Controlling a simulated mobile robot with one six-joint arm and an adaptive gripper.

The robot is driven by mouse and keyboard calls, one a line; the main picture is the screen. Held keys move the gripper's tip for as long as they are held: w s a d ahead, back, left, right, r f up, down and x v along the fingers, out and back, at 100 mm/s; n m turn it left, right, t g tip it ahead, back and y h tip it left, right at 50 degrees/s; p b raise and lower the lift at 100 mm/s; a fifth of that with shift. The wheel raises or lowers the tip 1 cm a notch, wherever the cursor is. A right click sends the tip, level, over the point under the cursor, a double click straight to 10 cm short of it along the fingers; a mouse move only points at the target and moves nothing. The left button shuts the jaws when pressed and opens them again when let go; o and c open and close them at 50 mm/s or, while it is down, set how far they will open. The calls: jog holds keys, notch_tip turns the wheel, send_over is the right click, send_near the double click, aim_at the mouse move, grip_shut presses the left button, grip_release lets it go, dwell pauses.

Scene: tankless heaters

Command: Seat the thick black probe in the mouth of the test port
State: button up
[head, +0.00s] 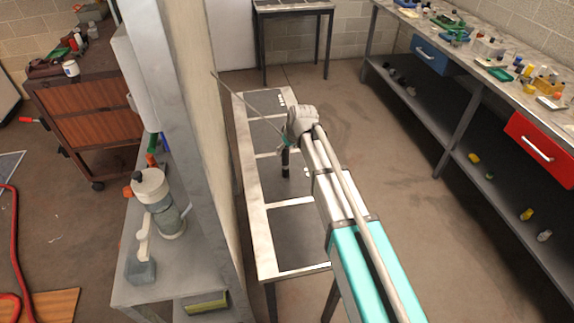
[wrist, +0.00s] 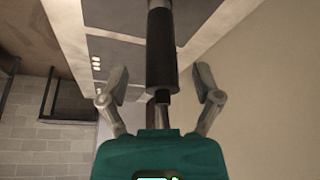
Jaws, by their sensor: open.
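A thick black probe (wrist: 161,50) shows in the wrist view as a dark cylinder with thinner grey ends. It lies between the two spread fingers of my gripper (wrist: 160,78), with a visible gap on each side. In the head view a short black cylinder (head: 285,162), which looks like the same probe, is just below my gripper (head: 285,143) over the narrow bench (head: 263,196). The fingers are mostly hidden there by my wrist. I cannot make out the test port or its mouth in either view.
A pale wall panel (head: 206,130) stands close along the bench's left side. A thin grey rod (head: 240,98) slants across the bench. A side shelf (head: 195,262) holds a white-topped canister (head: 150,187). A cluttered workbench (head: 495,60) runs along the right; floor between is clear.

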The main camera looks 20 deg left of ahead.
jog(key=shift+b+x, duration=0.8)
jog(key=shift+x, duration=0.4)
grip_shut()
